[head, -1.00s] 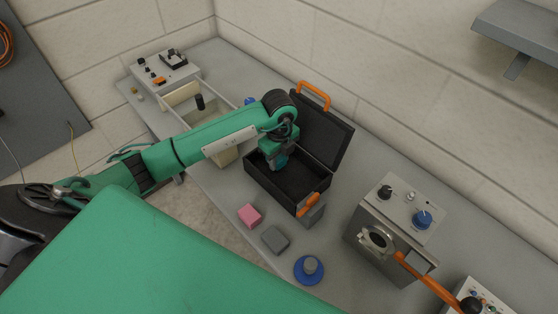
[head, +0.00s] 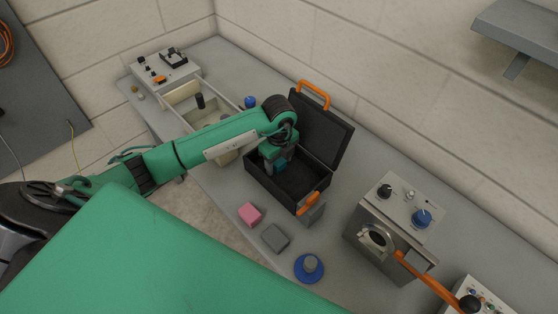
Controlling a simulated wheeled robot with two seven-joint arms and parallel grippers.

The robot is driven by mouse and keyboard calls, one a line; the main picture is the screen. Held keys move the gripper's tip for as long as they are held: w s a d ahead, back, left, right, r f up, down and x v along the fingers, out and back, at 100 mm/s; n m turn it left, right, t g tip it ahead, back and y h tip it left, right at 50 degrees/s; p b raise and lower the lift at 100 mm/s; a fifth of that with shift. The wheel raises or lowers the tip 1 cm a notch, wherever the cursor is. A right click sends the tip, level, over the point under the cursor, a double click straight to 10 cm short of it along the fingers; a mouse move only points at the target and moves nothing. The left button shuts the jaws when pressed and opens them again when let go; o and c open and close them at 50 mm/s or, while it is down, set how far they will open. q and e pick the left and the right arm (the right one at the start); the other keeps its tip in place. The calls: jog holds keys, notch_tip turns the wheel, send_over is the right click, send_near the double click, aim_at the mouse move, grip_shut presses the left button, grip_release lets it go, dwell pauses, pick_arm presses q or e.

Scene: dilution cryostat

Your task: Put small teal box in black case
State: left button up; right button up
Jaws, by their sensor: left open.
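The black case (head: 311,196) stands open on the bench, with its lid (head: 321,130) tilted up at the back. My left gripper (head: 278,168) points down into the left part of the case and is open. A small teal patch, seemingly the small teal box (head: 282,167), shows at its fingertips inside the case. The gripper hides most of it, so I cannot tell whether it rests on the case floor. My right gripper is out of view.
A pink block (head: 250,214), a grey block (head: 275,237) and a blue round base with a grey knob (head: 309,268) lie in front of the case. A grey instrument (head: 385,235) stands right. An open-topped bin (head: 207,112) sits behind my left arm.

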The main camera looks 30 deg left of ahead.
aim_at(279, 161)
pick_arm(q)
notch_tip(279, 161, up, 12)
jog(key=b, duration=0.2)
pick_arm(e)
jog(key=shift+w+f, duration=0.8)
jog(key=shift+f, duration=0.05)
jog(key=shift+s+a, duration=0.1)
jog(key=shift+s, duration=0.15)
pick_arm(q)
jog(key=shift+f, duration=0.1)
